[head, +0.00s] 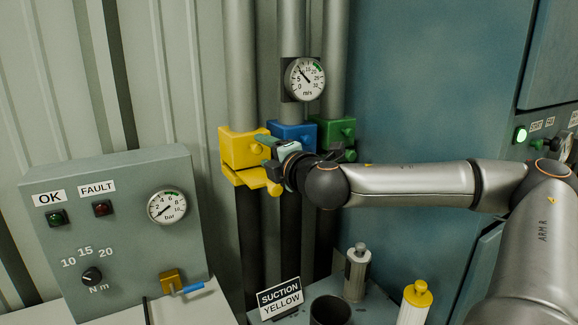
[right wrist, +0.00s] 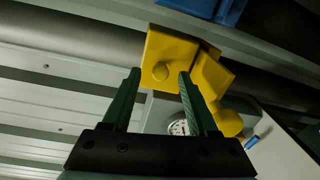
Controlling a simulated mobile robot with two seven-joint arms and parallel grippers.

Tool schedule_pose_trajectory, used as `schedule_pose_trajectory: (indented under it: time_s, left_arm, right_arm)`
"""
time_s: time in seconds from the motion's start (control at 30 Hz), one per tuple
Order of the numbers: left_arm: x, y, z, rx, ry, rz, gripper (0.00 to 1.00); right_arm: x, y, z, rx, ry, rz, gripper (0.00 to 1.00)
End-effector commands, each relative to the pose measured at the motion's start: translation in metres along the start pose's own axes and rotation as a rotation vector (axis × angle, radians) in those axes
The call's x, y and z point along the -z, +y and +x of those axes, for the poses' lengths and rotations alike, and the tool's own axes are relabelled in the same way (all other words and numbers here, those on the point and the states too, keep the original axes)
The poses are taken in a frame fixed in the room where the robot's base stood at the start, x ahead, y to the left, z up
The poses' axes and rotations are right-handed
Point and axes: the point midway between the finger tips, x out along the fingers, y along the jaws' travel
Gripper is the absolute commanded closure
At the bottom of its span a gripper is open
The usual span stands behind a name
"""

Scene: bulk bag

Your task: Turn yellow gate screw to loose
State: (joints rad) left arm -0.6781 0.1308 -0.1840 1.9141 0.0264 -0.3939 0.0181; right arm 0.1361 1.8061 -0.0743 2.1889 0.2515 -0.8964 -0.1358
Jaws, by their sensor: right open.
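The yellow gate (head: 232,150) sits on the left pipe, with a round yellow screw (head: 256,148) on its front and a slide plate with a handle (head: 273,188) below. My right gripper (head: 265,140) reaches in from the right, just in front of the gate. In the right wrist view its fingers (right wrist: 160,77) are open and point at the yellow gate (right wrist: 170,48). The screw (right wrist: 160,71) appears between the fingertips there, and neither finger clearly touches it. My left gripper is not in view.
The blue gate (head: 292,130) and green gate (head: 328,128) stand close on the right, partly behind my arm. A dial gauge (head: 305,79) hangs above. A control box (head: 115,215) stands at lower left. A sign reading SUCTION YELLOW (head: 279,298) and a yellow-capped cylinder (head: 415,300) stand below.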

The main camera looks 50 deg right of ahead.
Motion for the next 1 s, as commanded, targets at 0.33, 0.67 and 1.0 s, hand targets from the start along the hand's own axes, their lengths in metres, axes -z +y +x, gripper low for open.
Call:
schedule_pose_trajectory:
  time_s: [0.33,0.67,1.0]
  left_arm:
    - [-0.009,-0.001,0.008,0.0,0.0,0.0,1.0]
    - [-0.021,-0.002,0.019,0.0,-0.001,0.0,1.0]
    - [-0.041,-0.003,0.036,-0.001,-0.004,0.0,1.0]
  right_arm:
    - [0.003,0.0,-0.027,-0.006,0.005,-0.003,0.41]
    - [0.001,0.0,-0.074,-0.006,0.001,-0.004,0.41]
    - [0.001,-0.002,-0.107,-0.002,0.001,-0.001,0.41]
